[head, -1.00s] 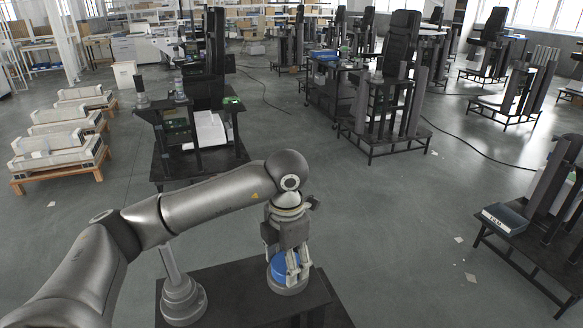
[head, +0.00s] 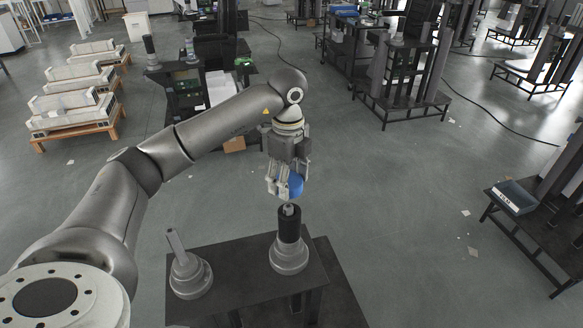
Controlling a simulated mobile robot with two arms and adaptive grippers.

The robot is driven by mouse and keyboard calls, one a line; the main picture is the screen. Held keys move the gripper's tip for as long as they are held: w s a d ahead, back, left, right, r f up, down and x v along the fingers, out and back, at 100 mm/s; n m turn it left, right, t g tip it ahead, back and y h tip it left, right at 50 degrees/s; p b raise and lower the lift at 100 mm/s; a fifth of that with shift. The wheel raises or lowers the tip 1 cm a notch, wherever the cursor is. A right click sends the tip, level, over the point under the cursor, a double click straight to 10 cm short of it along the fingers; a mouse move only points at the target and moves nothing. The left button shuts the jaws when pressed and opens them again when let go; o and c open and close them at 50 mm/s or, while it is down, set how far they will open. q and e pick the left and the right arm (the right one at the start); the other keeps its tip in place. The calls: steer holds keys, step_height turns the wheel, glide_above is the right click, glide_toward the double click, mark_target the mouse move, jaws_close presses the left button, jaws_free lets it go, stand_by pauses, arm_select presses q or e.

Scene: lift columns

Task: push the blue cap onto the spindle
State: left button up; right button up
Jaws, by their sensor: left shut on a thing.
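My left gripper (head: 287,184) points down with its fingers shut on the blue cap (head: 295,185). The fingers hide part of the cap. Below the cap stands a spindle, whose grey tip (head: 289,209) sticks out of a thick black sleeve (head: 290,225). It rises from a round grey base (head: 289,256) on a dark tabletop (head: 235,266). The cap is above the tip and looks apart from it; the exact gap and alignment are hard to tell. My right gripper is not in view.
A second round grey base with a bare grey rod (head: 178,246) stands at the left of the tabletop. Pallets with pale blocks (head: 75,110) are at the far left. A dark stand (head: 517,198) is at the right.

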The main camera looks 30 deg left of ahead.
mark_target(288, 206)
arm_select(q)
steer(key=shift+a, duration=0.1)
steer(key=shift+f+b, duration=0.7)
steer(key=shift+f, duration=0.15)
steer(key=shift+f+b, duration=1.2)
steer(key=shift+f, duration=0.55)
steer(key=shift+f, duration=0.1)
steer(key=shift+f, duration=0.25)
